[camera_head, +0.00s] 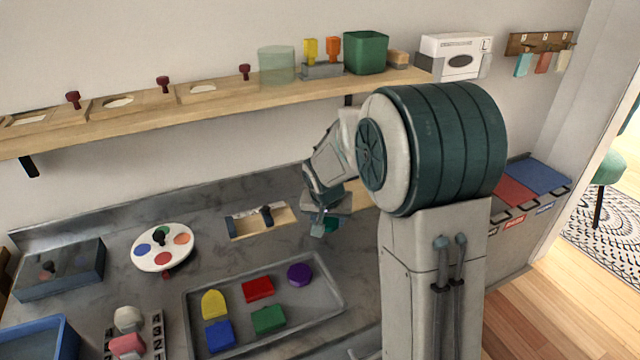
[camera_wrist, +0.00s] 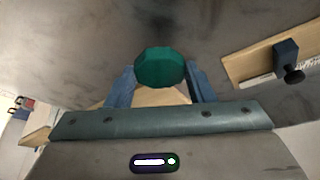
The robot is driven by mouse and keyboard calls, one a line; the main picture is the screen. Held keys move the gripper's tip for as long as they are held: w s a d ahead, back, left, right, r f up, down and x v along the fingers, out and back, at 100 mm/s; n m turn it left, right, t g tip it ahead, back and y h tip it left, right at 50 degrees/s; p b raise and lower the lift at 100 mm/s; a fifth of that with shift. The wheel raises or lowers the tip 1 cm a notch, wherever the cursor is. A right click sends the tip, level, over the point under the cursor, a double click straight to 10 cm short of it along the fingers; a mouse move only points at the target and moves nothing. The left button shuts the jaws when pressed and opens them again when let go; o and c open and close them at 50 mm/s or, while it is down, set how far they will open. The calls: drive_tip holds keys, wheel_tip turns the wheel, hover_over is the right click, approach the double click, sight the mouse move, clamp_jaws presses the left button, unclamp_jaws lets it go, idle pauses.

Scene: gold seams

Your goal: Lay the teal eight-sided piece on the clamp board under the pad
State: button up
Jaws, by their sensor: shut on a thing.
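My gripper (camera_head: 322,226) is shut on the teal eight-sided piece (camera_wrist: 160,67) and holds it above the grey counter. In the wrist view the piece sits between the two blue fingers, its flat face showing. In the head view only a bit of the teal piece (camera_head: 331,224) shows, the rest hidden by my gripper. The clamp board (camera_head: 242,227) is pale wood with a dark clamp (camera_head: 267,214), just left of my gripper. In the wrist view the board (camera_wrist: 242,68) is at the right, with its dark clamp block and black knob (camera_wrist: 292,75). The pad's underside is hidden.
A grey tray (camera_head: 322,294) with several coloured pieces lies in front. A round white palette (camera_head: 148,260) stands left. Another pale wooden surface (camera_head: 360,194) shows partly behind my gripper. A shelf (camera_head: 140,120) runs along the wall above. Counter between board and tray is clear.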

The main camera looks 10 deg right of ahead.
drive_tip(key=shift+w+d+r+m, duration=0.1)
drive_tip(key=shift+d+r+m, duration=0.2)
drive_tip(key=shift+r+m, duration=0.2)
drive_tip(key=d+m, duration=0.1)
drive_tip(key=d+r+m+h+p, duration=0.1)
drive_tip(key=d, duration=0.1)
drive_tip(key=shift+r, duration=0.15)
drive_tip(key=p, duration=0.3)
hover_over(357, 192)
drive_tip(key=shift+d+g, duration=0.1)
drive_tip(key=shift+g, duration=0.2)
drive_tip(key=shift+f+p, duration=0.3)
drive_tip(key=shift+f, duration=1.55)
drive_tip(key=shift+f, duration=0.2)
drive_tip(key=o, duration=1)
